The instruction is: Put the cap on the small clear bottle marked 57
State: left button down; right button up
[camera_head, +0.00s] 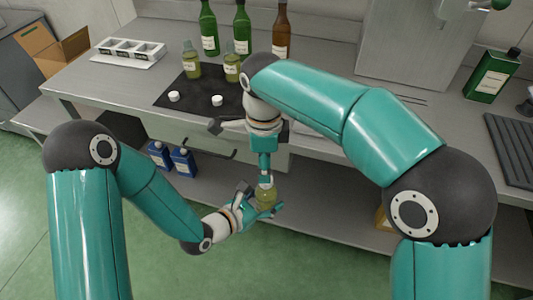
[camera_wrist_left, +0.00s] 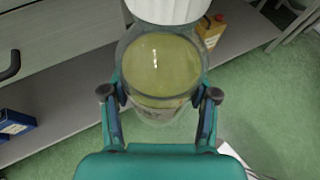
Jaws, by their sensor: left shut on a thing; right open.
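My left gripper (camera_head: 262,207) is shut on a small clear bottle (camera_head: 266,195) with yellow-green liquid, held upright in front of the bench, above the floor. The bottle also fills the middle of the left wrist view (camera_wrist_left: 160,70), between the two fingers. A white ribbed cap (camera_wrist_left: 168,8) is at the bottle's top; the frame cuts off its upper part, and I cannot tell how firmly it sits. My right gripper (camera_head: 266,179) points down right above the bottle, open, its fingertips around the cap. The number on the held bottle is not readable.
Two small bottles (camera_head: 192,63) (camera_head: 232,68) and two loose white caps (camera_head: 174,96) (camera_head: 217,100) are on the dark mat (camera_head: 195,86). Tall bottles (camera_head: 208,30) stand behind. A white compartment tray (camera_head: 128,51) is at left. Blue containers (camera_head: 182,162) stand on the lower shelf.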

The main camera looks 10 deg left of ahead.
aim_at(266, 195)
jog(key=n, duration=0.4)
jog(key=shift+n, duration=0.3)
jog(key=n, duration=0.4)
jog(key=shift+d+r+n, duration=0.1)
jog(key=shift+r+n, duration=0.05)
jog(key=shift+n, duration=0.15)
jog(key=n, duration=0.4)
jog(key=shift+r, duration=0.1)
jog(key=n, duration=0.4)
jog(key=shift+s+r+n, duration=0.1)
jog(key=shift+r+n, duration=0.05)
jog(key=shift+n, duration=0.15)
jog(key=n, duration=0.4)
jog(key=shift+d+r, duration=0.1)
jog(key=shift+r, duration=0.05)
jog(key=n, duration=0.4)
jog(key=shift+r+n, duration=0.2)
jog(key=shift+n, duration=0.2)
jog(key=n, duration=0.5)
jog(key=shift+r, duration=0.4)
jog(key=shift+r+n, duration=0.1)
jog(key=shift+n, duration=0.4)
jog(key=shift+r, duration=0.3)
jog(key=shift+f, duration=0.1)
jog(key=shift+f, duration=4)
